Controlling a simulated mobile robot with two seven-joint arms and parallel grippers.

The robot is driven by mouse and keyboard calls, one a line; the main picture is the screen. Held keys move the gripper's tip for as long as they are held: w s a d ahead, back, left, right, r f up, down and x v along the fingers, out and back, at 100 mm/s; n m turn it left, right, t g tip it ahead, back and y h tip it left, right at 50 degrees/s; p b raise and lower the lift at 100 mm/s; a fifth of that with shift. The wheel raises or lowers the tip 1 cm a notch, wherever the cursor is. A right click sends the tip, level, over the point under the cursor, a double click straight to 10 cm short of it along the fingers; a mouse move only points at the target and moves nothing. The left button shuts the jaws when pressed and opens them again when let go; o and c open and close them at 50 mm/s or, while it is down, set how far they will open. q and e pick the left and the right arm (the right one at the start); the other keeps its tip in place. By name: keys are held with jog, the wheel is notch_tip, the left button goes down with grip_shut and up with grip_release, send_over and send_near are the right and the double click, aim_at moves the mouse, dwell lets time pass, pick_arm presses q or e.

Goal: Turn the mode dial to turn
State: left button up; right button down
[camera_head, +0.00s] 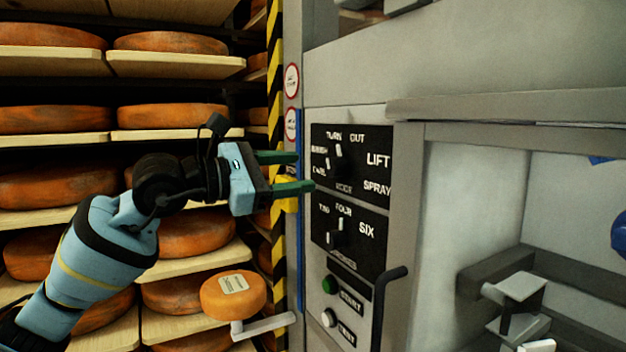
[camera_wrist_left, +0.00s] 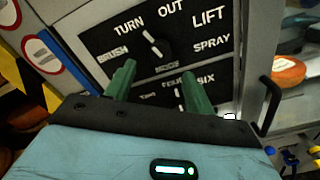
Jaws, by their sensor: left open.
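The mode dial (camera_head: 338,159) is on the upper black panel (camera_head: 376,139) of a grey machine. Words including TURN, OUT, LIFT and SPRAY stand around it. In the left wrist view the dial (camera_wrist_left: 153,45) has a white mark tilted slightly up and left, and I cannot tell exactly which word it meets. My left gripper (camera_head: 306,172) is open and empty, just left of the panel and pointing toward it. In the left wrist view its green fingers (camera_wrist_left: 157,72) show below the dial, apart from it. My right gripper is not in view.
A lower dial (camera_head: 336,232) has number words around it. Shelves of cheese wheels (camera_head: 172,117) stand at left. A labelled cheese (camera_head: 233,300) is at lower middle.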

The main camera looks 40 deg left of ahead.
pick_arm(q)
jog(key=shift+b+v, duration=0.3)
jog(key=shift+v, duration=0.55)
jog(key=shift+d, duration=0.1)
